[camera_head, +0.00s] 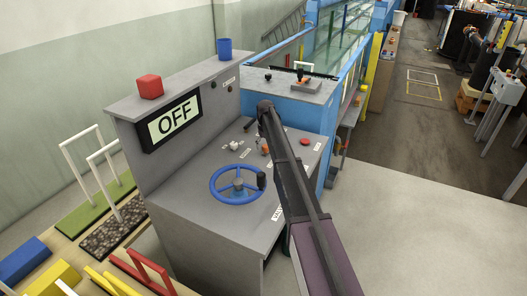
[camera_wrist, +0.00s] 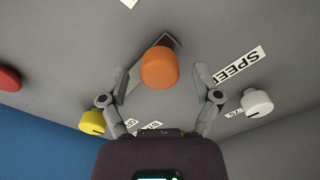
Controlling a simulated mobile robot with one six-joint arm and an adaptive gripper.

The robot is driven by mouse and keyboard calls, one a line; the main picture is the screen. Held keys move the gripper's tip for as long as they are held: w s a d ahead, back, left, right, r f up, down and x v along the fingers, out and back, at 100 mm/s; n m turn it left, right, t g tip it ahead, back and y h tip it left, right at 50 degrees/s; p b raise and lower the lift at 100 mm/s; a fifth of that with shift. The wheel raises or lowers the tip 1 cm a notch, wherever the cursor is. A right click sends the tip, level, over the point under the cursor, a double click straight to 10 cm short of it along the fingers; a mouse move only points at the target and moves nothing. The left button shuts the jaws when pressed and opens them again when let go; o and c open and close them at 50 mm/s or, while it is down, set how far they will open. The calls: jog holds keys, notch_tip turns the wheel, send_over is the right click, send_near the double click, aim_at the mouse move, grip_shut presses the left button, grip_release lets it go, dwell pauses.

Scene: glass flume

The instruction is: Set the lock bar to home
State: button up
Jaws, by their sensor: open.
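In the wrist view, an orange knob (camera_wrist: 159,68) sits on a short grey metal bar (camera_wrist: 169,41) on the grey panel. I take this to be the lock bar; no label confirms it. My gripper (camera_wrist: 161,76) is open, with its fingers on either side of the orange knob and no clear contact. In the head view the orange knob (camera_head: 265,150) shows small on the console top, beside my dark arm. My arm hides part of the panel there, and the fingertips cannot be made out.
The console (camera_head: 190,215) carries a blue handwheel (camera_head: 237,184), an OFF display (camera_head: 174,118), a red button (camera_head: 305,142) and a white knob (camera_head: 233,145). In the wrist view, a yellow knob (camera_wrist: 92,122) and a white knob (camera_wrist: 257,102) flank the gripper closely. Open floor lies right.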

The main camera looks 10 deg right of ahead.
jog(key=shift+f, duration=0.35)
grip_shut()
jog(key=shift+w+d, duration=0.8)
jog(key=shift+w, duration=0.3)
grip_release()
